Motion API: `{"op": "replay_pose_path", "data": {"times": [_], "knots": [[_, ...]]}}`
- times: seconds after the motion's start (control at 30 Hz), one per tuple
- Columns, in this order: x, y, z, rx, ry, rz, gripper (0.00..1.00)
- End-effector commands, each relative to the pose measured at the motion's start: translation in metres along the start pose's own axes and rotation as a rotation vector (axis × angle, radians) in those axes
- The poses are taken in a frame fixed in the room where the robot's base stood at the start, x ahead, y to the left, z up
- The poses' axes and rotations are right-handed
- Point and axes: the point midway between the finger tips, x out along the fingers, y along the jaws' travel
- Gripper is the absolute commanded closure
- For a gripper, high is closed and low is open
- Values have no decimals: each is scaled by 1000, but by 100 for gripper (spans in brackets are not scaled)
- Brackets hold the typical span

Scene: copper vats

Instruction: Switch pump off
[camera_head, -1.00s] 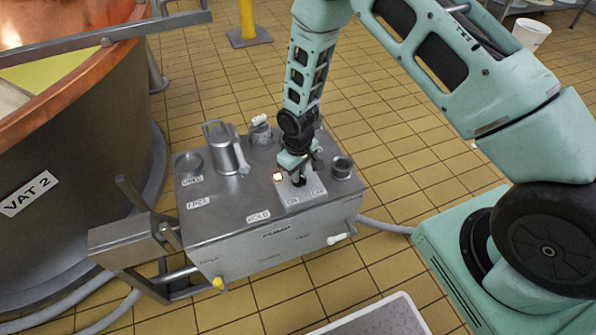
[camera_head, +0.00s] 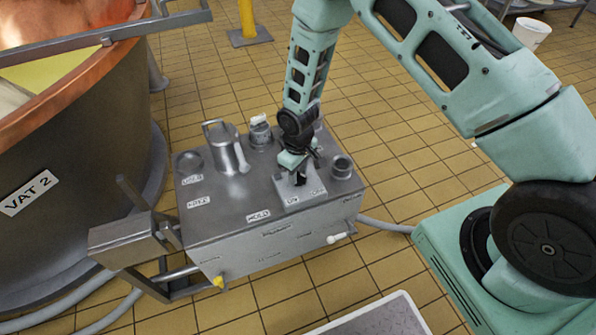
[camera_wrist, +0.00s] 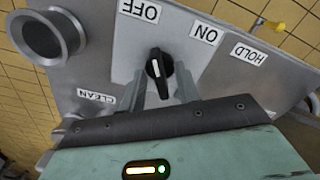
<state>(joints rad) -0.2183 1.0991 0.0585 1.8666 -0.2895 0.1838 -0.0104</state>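The pump switch is a black rotary knob with a white pointer line (camera_wrist: 158,70) on a pale plate (camera_head: 303,193) on top of the steel box. In the wrist view, its pointer is directed toward the OFF label (camera_wrist: 139,11), away from the ON label (camera_wrist: 206,33). My gripper (camera_wrist: 160,82) is at the knob, with one finger on each side; the fingers look parted, with a gap showing beside the knob's near end. Contact cannot be told. In the head view, my gripper (camera_head: 297,172) points down over the plate and partly hides it. No lit lamp shows there.
A metal jug (camera_head: 226,148), a small jar (camera_head: 260,132) and a round steel socket (camera_head: 342,167) stand on the box top (camera_head: 235,205). A HOLD label (camera_wrist: 249,54) is near the switch. Copper vat 2 (camera_head: 75,165) is at left. Tiled floor is free behind the box.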

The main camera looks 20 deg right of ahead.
Motion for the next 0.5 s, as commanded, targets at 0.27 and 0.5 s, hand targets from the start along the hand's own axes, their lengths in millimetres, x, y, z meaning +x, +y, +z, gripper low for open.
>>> {"op": "replay_pose_path", "data": {"times": [0.27,0.5], "knots": [[-13,0,-1,1,2,0,67],[-63,0,-1,2,5,1,67]]}}
